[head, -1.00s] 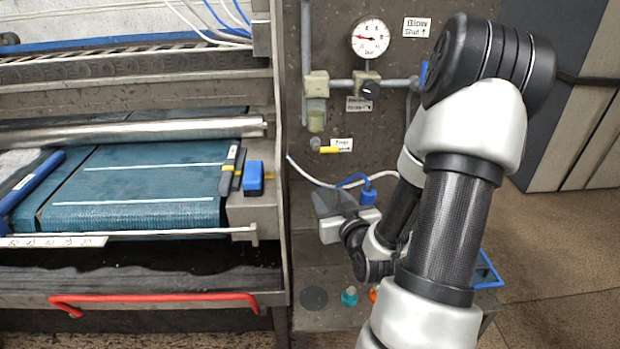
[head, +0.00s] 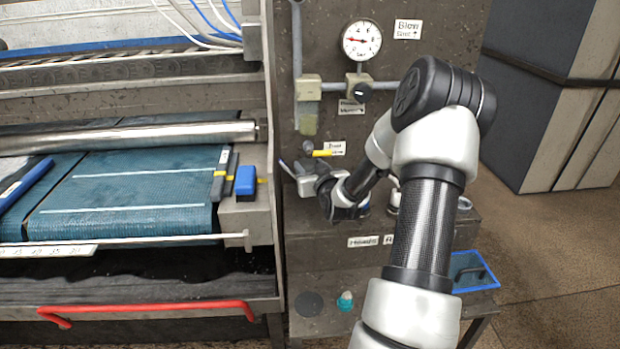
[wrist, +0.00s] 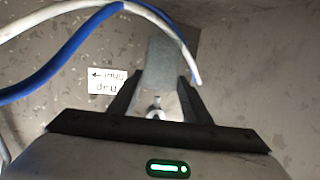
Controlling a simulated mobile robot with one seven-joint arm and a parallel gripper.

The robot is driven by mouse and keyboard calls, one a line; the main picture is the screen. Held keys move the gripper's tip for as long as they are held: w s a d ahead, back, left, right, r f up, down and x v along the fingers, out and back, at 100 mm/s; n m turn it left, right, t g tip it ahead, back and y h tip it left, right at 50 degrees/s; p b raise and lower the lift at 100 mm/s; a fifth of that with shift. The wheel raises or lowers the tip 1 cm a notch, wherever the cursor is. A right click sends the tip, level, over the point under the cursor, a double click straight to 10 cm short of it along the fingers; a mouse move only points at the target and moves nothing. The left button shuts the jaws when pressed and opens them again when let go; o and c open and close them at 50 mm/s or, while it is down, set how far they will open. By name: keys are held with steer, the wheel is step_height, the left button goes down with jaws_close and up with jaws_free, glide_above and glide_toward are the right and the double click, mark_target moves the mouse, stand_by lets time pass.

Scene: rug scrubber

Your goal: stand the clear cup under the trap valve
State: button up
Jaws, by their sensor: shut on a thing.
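The trap valve (head: 308,147) is on the grey wall panel in the head view. It has a yellow handle (head: 322,153) beside a small label (head: 336,148). My gripper (head: 298,168) is just below the valve and left of the handle. In the wrist view my gripper (wrist: 160,95) has its dark fingers around a greyish see-through body (wrist: 160,62), which looks like the clear cup. A small pale ring (wrist: 155,110) shows between the fingers. The cup cannot be made out in the head view, so I cannot tell its tilt or whether it touches the valve.
White and blue hoses (wrist: 85,25) cross close to the fingers in the wrist view. A ledge (head: 420,229) lies below my arm. A dark disc (head: 309,304) and a small teal thing (head: 345,301) are on the lower shelf. A blue-rimmed tray (head: 472,270) is at right.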

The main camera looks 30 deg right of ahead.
steer(key=shift+f+b, duration=0.4)
steer(key=shift+f, duration=1.3)
steer(key=shift+f, duration=0.1)
steer(key=shift+f, duration=0.15)
steer(key=o, duration=1.1)
steer(key=shift+o, duration=0.2)
steer(key=shift+r, duration=0.2)
steer(key=shift+r, duration=0.15)
steer(key=p+v, duration=0.1)
steer(key=v, duration=1.1)
